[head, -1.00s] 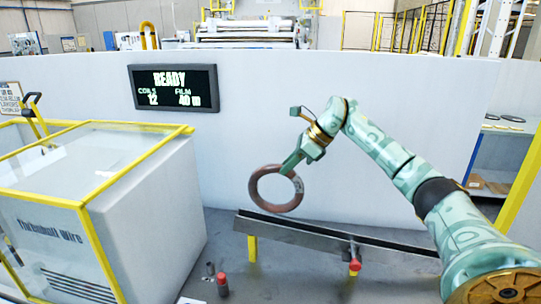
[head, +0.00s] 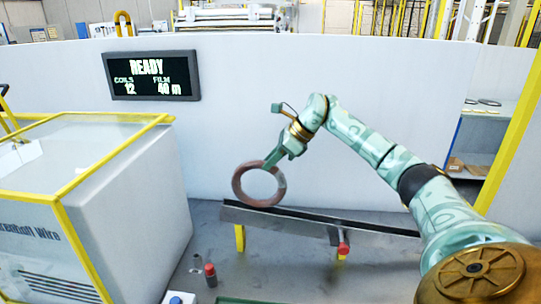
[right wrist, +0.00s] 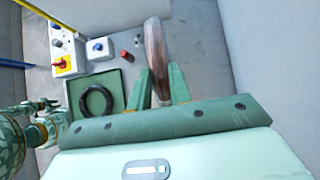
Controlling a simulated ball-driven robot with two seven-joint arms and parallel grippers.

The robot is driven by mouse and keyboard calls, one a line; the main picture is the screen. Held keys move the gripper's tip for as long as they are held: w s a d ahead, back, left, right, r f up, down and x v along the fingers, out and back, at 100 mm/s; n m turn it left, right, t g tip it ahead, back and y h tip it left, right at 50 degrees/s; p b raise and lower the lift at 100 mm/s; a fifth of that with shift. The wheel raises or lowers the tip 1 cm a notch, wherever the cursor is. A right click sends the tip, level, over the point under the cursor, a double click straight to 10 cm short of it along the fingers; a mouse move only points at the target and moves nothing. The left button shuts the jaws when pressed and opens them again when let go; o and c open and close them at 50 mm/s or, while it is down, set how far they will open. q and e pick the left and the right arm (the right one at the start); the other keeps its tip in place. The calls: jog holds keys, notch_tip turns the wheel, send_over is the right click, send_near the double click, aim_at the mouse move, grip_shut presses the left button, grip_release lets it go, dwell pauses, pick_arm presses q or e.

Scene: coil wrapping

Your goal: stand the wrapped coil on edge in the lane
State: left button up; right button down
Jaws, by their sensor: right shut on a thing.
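The coil (head: 239,186) is a copper-brown ring with a paler patch on its right side. My right gripper (head: 270,166) is shut on its upper rim and holds it upright. The right wrist view shows the coil (right wrist: 156,50) edge-on between the two green fingers (right wrist: 161,88). The lane (head: 320,225) is a grey sloping channel on yellow legs. The coil's lower edge overlaps the lane's left part in the head view; I cannot tell whether they touch. My left arm, with its gripper (right wrist: 35,107), shows small at the right wrist view's left edge; its jaws are unclear.
A red-topped post (head: 210,272) stands left of the lane, and another red knob (head: 343,249) is at its front. A black ring (right wrist: 97,101) lies in a green tray (right wrist: 120,80). A yellow-framed cabinet (head: 120,200) fills the left; a white wall stands behind.

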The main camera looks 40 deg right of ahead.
aim_at(275, 176)
jog(key=shift+f+b, duration=1.25)
jog(key=shift+f, duration=1.25)
jog(key=shift+f+b, duration=0.3)
jog(key=shift+f, duration=0.3)
jog(key=c, duration=1.2)
grip_release()
jog(key=shift+f, duration=0.15)
jog(key=p+v, duration=0.2)
jog(key=v, duration=1.4)
jog(key=shift+s+r, duration=0.15)
jog(key=shift+r, duration=0.05)
